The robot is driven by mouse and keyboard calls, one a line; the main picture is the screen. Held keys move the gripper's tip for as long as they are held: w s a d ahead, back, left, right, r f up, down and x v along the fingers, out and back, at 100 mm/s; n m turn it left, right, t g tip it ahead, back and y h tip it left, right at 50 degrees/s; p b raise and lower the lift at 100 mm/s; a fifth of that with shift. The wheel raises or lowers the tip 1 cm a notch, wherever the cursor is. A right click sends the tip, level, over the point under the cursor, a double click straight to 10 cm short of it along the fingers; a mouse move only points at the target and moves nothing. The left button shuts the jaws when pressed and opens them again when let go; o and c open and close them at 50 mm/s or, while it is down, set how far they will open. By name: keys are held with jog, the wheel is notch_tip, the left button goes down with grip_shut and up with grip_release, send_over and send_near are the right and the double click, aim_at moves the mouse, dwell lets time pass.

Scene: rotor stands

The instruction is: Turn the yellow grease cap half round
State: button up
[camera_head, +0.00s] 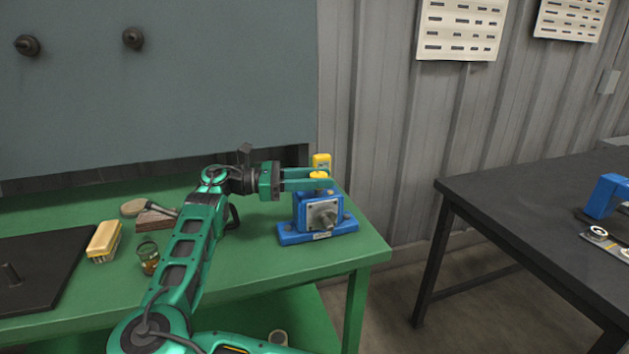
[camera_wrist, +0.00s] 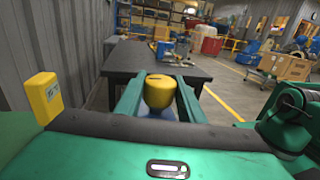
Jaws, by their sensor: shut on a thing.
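The yellow grease cap (camera_head: 318,175) sits on top of a blue bearing block (camera_head: 309,216) with a grey square face plate. The block stands near the right end of the green bench. My gripper (camera_head: 312,180) reaches in level from the left with its fingers around the cap, shut on it. In the wrist view the round cap (camera_wrist: 159,92) lies between the two green fingers, with a dark slot on its top. The block under it is mostly hidden in the wrist view.
A yellow box (camera_head: 321,161) stands just behind the cap and also shows in the wrist view (camera_wrist: 44,97). A brush (camera_head: 104,241), a small jar (camera_head: 147,257) and a dark plate (camera_head: 35,285) lie on the green bench (camera_head: 300,266). A black table (camera_head: 545,215) stands apart at right.

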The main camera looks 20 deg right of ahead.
jog(key=shift+w+r+m+g, duration=0.2)
jog(key=shift+m+g, duration=0.2)
jog(key=shift+g, duration=0.2)
jog(key=o, duration=1)
jog(key=shift+o, duration=0.2)
jog(key=shift+f, duration=0.1)
jog(key=shift+s, duration=0.1)
jog(key=shift+a, duration=0.1)
jog(key=v, duration=1)
jog(key=shift+w+a, duration=0.3)
jog(key=shift+a, duration=0.05)
jog(key=shift+s, duration=0.1)
